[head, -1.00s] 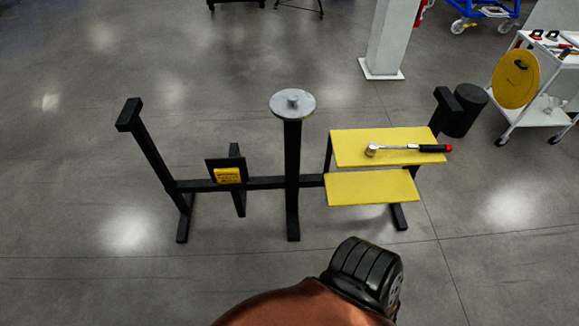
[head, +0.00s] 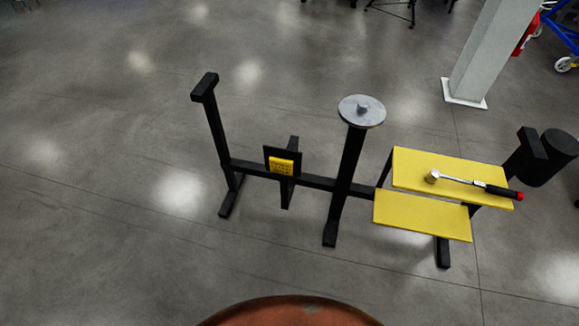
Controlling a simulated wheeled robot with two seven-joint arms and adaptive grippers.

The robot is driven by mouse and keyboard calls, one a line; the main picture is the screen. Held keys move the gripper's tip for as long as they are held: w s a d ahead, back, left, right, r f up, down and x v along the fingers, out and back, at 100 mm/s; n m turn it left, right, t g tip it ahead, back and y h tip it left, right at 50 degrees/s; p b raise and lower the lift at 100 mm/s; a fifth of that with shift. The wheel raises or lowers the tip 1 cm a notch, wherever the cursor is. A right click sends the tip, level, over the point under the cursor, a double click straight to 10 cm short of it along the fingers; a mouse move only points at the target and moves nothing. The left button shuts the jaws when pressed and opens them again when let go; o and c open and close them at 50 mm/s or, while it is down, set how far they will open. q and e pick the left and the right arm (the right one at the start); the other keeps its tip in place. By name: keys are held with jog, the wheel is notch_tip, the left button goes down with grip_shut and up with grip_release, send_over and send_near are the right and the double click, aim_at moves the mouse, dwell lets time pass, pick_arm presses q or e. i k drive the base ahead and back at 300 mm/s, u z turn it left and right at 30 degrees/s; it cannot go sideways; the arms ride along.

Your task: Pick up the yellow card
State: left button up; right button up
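The yellow card (head: 282,166) sits on a small black plate (head: 269,153) fixed to the low crossbar of the black turbine stand (head: 318,182), left of the stand's middle post. Small dark marks show on the card, too small to read. Neither of my grippers is in the head view.
The middle post carries a round grey disc (head: 361,111). Two yellow shelves (head: 422,215) are at the stand's right, the upper one holding a torque wrench (head: 470,184). A black cylinder (head: 551,158) and a white pillar (head: 492,52) stand farther right. Floor in front and left is clear.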

aim_at(280, 165)
jog(key=z, duration=1.45)
jog(key=i, duration=0.95)
jog(key=u, duration=2.1)
